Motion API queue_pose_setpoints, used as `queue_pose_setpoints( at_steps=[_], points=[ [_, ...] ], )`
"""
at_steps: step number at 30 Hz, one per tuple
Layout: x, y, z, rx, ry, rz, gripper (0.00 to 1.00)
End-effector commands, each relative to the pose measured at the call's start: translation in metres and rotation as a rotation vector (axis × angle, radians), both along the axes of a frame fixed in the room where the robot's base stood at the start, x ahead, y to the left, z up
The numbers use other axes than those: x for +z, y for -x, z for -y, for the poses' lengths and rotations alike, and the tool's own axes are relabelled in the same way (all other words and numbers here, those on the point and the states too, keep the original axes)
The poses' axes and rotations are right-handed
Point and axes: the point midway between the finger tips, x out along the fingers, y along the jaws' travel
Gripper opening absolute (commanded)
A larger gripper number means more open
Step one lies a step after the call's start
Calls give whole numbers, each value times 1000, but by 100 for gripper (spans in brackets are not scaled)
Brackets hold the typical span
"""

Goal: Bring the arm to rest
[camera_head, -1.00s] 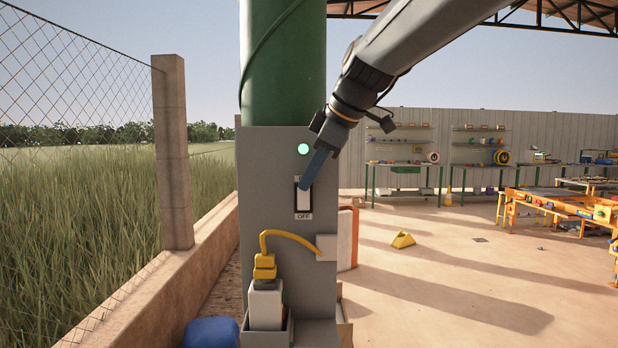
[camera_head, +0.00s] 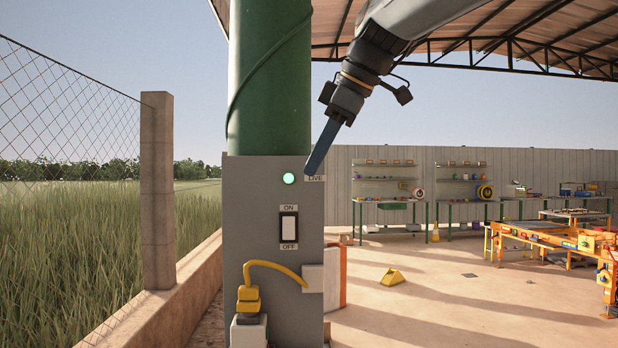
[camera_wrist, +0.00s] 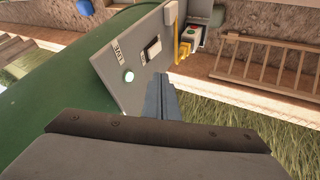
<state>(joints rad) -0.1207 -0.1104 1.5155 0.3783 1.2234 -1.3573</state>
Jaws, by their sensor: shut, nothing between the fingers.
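My gripper (camera_head: 310,171) is shut and empty, its blue-grey fingers pointing down and left. In the head view the fingertips are near the upper right of the grey panel (camera_head: 251,262), by the LIVE label. In the wrist view the shut fingers (camera_wrist: 158,80) show in front of the same panel (camera_wrist: 110,62); I cannot tell the gap between them. The panel's white rocker switch (camera_head: 289,230) sits between the ON and OFF labels, below the fingertips. The round light (camera_head: 289,178) glows pale green. My arm reaches in from the top right.
A green column (camera_head: 269,100) rises behind the panel. A yellow plug and cable (camera_head: 248,294) sit low on the panel. A fence post (camera_head: 157,195) stands left. Workbenches (camera_head: 470,205) and an orange table (camera_head: 560,238) stand far right. The floor between is mostly clear.

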Motion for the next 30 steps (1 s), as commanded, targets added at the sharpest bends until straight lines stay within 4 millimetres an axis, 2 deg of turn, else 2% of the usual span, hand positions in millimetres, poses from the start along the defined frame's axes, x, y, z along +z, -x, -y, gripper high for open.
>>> queue_pose_setpoints(
  at_steps=[14, 17, 20, 23, 26, 30],
  points=[
    [1, 0, 0, 0, 0, -1, 0],
    [-8, -2, 2, -21, -3, -16, 0],
    [-40, -8, 10, -98, -11, -69, 0],
    [-95, -14, 26, -237, -22, -154, 0],
    [-162, -14, 46, -410, -31, -247, 0],
    [-253, 3, 74, -647, -38, -360, 0]
  ],
)
